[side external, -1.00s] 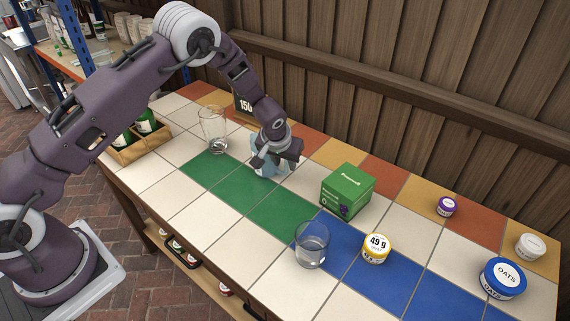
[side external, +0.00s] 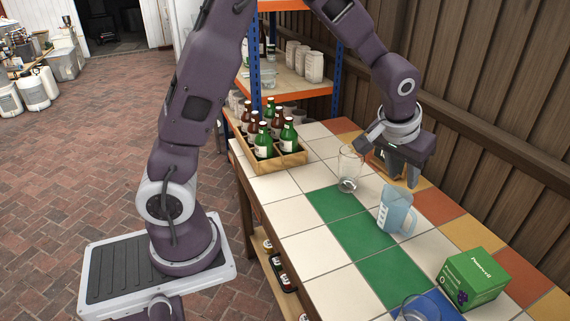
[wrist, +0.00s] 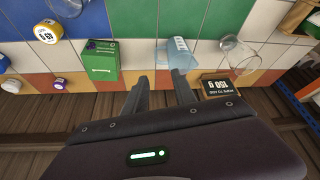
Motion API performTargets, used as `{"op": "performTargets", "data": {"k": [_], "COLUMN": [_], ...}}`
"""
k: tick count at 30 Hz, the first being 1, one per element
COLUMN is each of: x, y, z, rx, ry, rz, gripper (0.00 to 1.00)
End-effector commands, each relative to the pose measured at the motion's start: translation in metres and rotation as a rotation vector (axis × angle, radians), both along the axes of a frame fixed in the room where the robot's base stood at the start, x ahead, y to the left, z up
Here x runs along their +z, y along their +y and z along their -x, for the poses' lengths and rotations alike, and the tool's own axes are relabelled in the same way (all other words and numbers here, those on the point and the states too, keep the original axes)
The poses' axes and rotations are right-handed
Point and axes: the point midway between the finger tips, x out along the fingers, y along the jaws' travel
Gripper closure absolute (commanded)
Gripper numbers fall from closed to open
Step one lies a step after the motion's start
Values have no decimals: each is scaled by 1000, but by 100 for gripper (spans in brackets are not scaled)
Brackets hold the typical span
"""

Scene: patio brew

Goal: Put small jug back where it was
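The small jug (side external: 396,214) is a light blue, see-through jug with a handle. It stands upright on the tiled table at the edge of the green tiles. It also shows in the wrist view (wrist: 177,56), just beyond my fingertips. My gripper (side external: 393,166) is raised behind and above the jug, apart from it. In the wrist view my two fingers (wrist: 161,84) are spread with nothing between them.
A tall clear glass (side external: 350,170) stands left of the jug, near the small dark 150 g sign (wrist: 217,88). A green box (side external: 474,279) and another clear glass (side external: 420,309) stand nearer the camera. A bottle crate (side external: 270,158) is at the left edge. The wooden wall is close behind my gripper.

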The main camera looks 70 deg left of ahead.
Motion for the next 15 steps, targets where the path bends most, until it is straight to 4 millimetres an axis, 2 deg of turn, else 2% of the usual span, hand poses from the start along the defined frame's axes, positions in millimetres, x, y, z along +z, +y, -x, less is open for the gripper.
{"op": "performTargets", "data": {"k": [1, 2, 3, 5, 6, 9, 10, 12, 15], "x": [34, 51, 71, 96, 107, 116, 116, 112, 106], "y": [3, 4, 5, 5, 4, 1, 0, -2, -4], "z": [28, 47, 75, 121, 152, 219, 235, 264, 285], "rx": [-14, -28, -52, -93, -123, -192, -209, -242, -267], "ry": [-15, -17, -21, -30, -37, -50, -52, -57, -59], "rz": [19, 28, 34, 41, 41, 26, 20, 4, -9], "gripper": [68, 68, 68, 68, 68, 68, 68, 68, 68]}}
